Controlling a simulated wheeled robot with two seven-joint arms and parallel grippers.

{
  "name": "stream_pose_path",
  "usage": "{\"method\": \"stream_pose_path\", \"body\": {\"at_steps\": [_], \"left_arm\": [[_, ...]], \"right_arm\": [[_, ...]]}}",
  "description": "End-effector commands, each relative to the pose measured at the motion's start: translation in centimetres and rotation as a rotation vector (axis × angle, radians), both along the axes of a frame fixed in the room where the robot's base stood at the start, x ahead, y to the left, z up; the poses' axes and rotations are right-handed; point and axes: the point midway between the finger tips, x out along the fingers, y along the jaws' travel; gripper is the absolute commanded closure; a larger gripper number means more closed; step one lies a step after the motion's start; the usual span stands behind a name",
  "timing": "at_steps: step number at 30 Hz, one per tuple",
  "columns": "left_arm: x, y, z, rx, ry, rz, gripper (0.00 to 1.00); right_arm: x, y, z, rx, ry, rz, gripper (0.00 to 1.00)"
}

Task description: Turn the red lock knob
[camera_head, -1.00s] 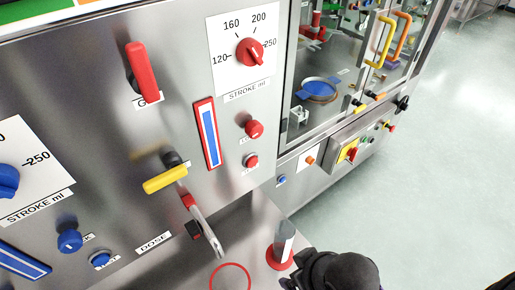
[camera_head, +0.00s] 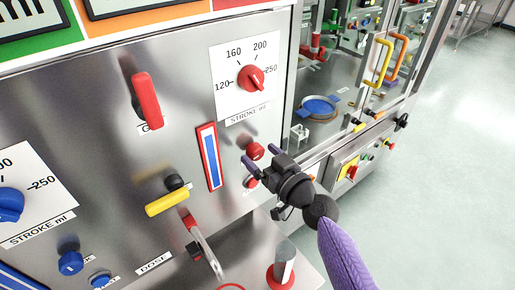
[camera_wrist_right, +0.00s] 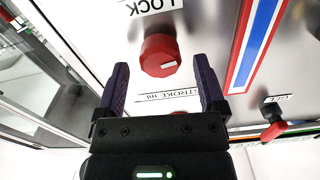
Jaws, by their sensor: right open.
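The red lock knob (camera_head: 255,151) is a small round knob on the steel panel, right of the blue strip with a red border. In the right wrist view the knob (camera_wrist_right: 160,55) shows a white mark, beside an upside-down LOCK label (camera_wrist_right: 151,6). My right gripper (camera_head: 262,159) is open in front of the panel at the knob. In the right wrist view its two fingers (camera_wrist_right: 162,76) stand apart, with the knob seen between their tips. I cannot tell whether they touch it. My left gripper is not in view.
A lower red button (camera_head: 251,182) is partly hidden by my right gripper. The red stroke dial (camera_head: 251,78) is above. A yellow lever (camera_head: 167,202) and the blue strip (camera_head: 210,156) are to the left. A glass-fronted cabinet is at the right.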

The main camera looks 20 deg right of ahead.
Motion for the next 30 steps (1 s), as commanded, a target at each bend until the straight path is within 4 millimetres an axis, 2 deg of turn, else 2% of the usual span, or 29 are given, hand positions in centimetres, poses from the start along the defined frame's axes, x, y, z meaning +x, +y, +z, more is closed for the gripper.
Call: {"method": "stream_pose_path", "body": {"at_steps": [4, 13, 14, 26, 30], "left_arm": [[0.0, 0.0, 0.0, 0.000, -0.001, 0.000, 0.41], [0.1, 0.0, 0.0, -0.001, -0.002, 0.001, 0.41], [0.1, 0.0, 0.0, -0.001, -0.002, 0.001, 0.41], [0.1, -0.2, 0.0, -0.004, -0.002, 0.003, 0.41], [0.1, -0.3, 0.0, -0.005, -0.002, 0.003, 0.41]], "right_arm": [[1.5, 0.5, -0.1, 0.001, 0.001, 0.000, 0.11], [1.8, 0.7, -0.1, -0.001, 0.002, 0.002, 0.11], [1.8, 0.7, -0.1, -0.001, 0.002, 0.002, 0.15], [1.8, 0.7, -0.1, -0.001, 0.002, 0.002, 1.00], [1.8, 0.7, -0.1, 0.002, 0.003, 0.002, 1.00]]}}
